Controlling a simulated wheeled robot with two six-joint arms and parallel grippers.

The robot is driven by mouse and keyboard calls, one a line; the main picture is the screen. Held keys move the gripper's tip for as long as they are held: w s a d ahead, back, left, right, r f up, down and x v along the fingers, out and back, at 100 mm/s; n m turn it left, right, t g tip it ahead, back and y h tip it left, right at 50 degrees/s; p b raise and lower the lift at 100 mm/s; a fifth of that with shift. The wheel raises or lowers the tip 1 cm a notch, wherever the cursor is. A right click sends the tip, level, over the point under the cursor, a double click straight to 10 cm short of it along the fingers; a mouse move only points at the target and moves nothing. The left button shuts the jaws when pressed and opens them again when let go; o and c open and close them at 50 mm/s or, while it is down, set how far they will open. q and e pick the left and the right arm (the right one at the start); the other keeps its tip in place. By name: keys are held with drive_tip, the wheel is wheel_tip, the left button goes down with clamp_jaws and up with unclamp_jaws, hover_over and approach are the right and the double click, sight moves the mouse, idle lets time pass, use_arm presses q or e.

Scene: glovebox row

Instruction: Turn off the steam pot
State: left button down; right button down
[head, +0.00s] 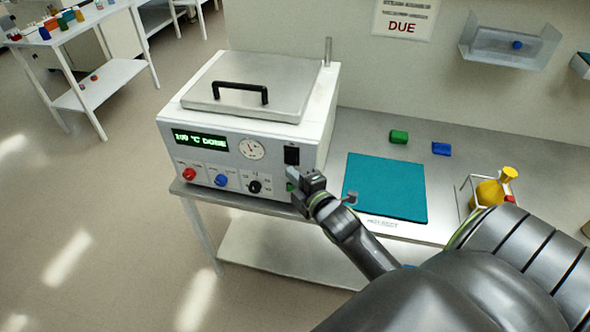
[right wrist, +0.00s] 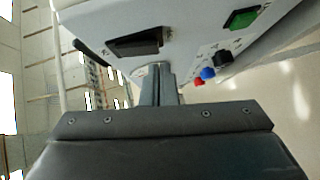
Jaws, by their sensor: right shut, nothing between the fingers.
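The steam pot (head: 320,110) is a white box with a grey lid (head: 290,75) and black lid handle (head: 240,92). It stands at the left end of the steel bench. Its green display (head: 200,141) appears to read 100 °C DONE. Its front has a dial gauge (head: 251,149), red (head: 189,174), blue (head: 221,180) and black (head: 254,186) knobs, and a black switch (head: 292,154). My right gripper (head: 292,172) is shut and empty just below the switch; contact is unclear. The right wrist view shows the fingers (right wrist: 158,75) near the dark switch (right wrist: 135,43) and a green square (right wrist: 243,18).
A teal mat (head: 385,187) lies right of the pot, with green (head: 399,137) and blue (head: 441,148) blocks behind it. A yellow flask (head: 488,193) stands in a wire rack farther right. A wall shelf (head: 510,45) hangs above.

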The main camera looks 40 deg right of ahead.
drive_tip(key=shift+w+d+f, duration=0.15)
drive_tip(key=shift+w+d, duration=0.25)
drive_tip(key=shift+d, duration=0.1)
drive_tip(key=shift+w+d+f+n+t+b, duration=0.15)
drive_tip(key=shift+w+d+n+t+b, duration=0.15)
drive_tip(key=shift+b, duration=0.45)
drive_tip(key=shift+s, duration=0.1)
